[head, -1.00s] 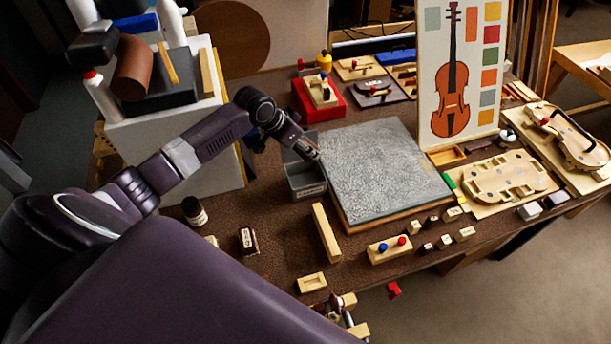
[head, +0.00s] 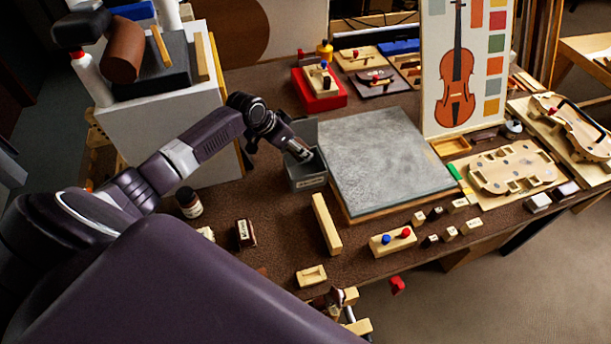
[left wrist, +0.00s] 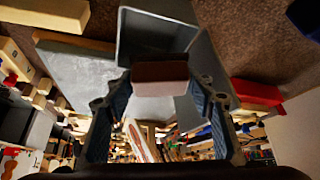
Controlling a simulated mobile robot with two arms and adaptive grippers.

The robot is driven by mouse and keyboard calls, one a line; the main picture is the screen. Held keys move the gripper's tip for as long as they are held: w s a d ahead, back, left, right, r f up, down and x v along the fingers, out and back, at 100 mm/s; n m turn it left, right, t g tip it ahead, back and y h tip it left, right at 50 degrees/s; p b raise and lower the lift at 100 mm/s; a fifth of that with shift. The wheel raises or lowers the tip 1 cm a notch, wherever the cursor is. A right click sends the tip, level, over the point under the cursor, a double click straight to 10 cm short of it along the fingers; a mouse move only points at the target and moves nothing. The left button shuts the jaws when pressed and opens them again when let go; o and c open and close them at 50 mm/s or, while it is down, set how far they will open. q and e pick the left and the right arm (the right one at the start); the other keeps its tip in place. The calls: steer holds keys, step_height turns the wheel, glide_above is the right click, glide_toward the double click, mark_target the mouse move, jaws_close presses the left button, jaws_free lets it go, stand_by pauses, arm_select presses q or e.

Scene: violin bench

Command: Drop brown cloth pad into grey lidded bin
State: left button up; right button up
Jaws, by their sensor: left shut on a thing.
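The grey bin (head: 307,182) stands on the bench beside the left edge of the grey slab, its lid (head: 304,131) raised at the back. My left gripper (head: 304,156) is at the bin's opening in the head view. In the left wrist view, my left gripper (left wrist: 160,88) is shut on the brown cloth pad (left wrist: 160,74), held between the blue-lined fingers. The bin (left wrist: 150,35) shows just beyond the pad there. The pad cannot be made out in the head view. My right gripper is not in view.
The grey slab (head: 380,160) lies right of the bin. A wooden bar (head: 326,225) lies in front of it. A red tray (head: 320,97) with a wooden block is behind. A dark bottle (head: 188,202) stands to the left.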

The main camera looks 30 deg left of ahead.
arm_select(q)
steer(key=shift+f, duration=0.1)
steer(key=o, duration=1.1)
steer(key=shift+v, duration=6)
